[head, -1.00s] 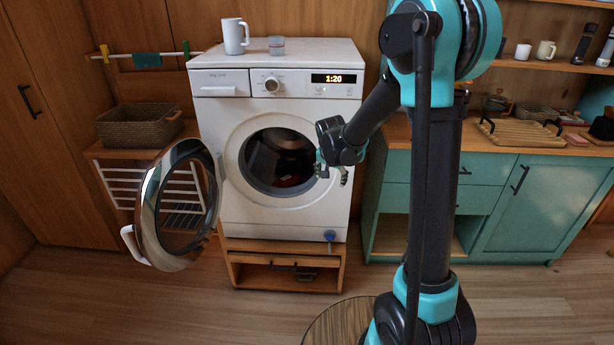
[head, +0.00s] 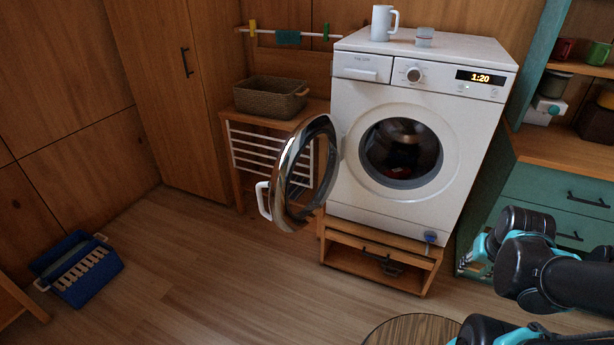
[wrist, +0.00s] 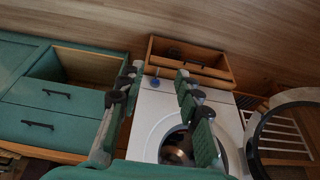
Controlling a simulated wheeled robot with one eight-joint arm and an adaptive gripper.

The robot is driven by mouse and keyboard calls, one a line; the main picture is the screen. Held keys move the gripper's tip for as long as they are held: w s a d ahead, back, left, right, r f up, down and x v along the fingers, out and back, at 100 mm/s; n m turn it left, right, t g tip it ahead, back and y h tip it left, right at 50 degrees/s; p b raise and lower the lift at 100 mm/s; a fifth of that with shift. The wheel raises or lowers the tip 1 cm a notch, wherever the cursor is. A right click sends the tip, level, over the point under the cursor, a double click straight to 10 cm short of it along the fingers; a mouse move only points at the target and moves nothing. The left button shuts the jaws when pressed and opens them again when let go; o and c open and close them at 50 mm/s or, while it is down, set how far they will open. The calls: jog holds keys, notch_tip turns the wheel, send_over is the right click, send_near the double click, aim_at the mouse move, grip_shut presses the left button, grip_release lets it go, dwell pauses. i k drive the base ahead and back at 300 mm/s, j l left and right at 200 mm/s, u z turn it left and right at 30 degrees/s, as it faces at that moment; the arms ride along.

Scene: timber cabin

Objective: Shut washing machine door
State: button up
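The white washing machine (head: 345,150) stands on a low wooden base, with its round drum opening (head: 400,153) uncovered. Its door (head: 290,175), a silver ring with dark glass and a white handle (head: 263,200), is swung wide open to the left. My gripper (head: 474,260) is at the lower right in the head view, to the right of the machine and well apart from the door. In the wrist view its two fingers (wrist: 158,72) are spread with nothing between them. The wrist view also shows the machine front (wrist: 155,125) and the door rim (wrist: 253,140) at the right edge.
A wicker basket (head: 270,98) sits on a rack behind the door. A blue crate (head: 80,268) lies at the left. Green cabinets (head: 560,190) stand right. The floor before the door is clear.

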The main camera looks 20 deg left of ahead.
aim_at(281, 214)
jog(key=j, duration=0.55)
jog(key=j+z, duration=0.15)
jog(key=j, duration=0.35)
jog(key=k+j, duration=0.15)
jog(key=j, duration=0.35)
jog(key=j+z, duration=0.15)
jog(key=j, duration=0.4)
jog(key=k+j, duration=0.15)
jog(key=j, duration=0.35)
jog(key=j+z, duration=0.15)
jog(key=j, duration=0.35)
jog(key=k+j, duration=0.2)
jog(key=j, duration=0.3)
jog(key=k+j+z, duration=0.15)
jog(key=k+j, duration=0.2)
jog(key=j, duration=0.1)
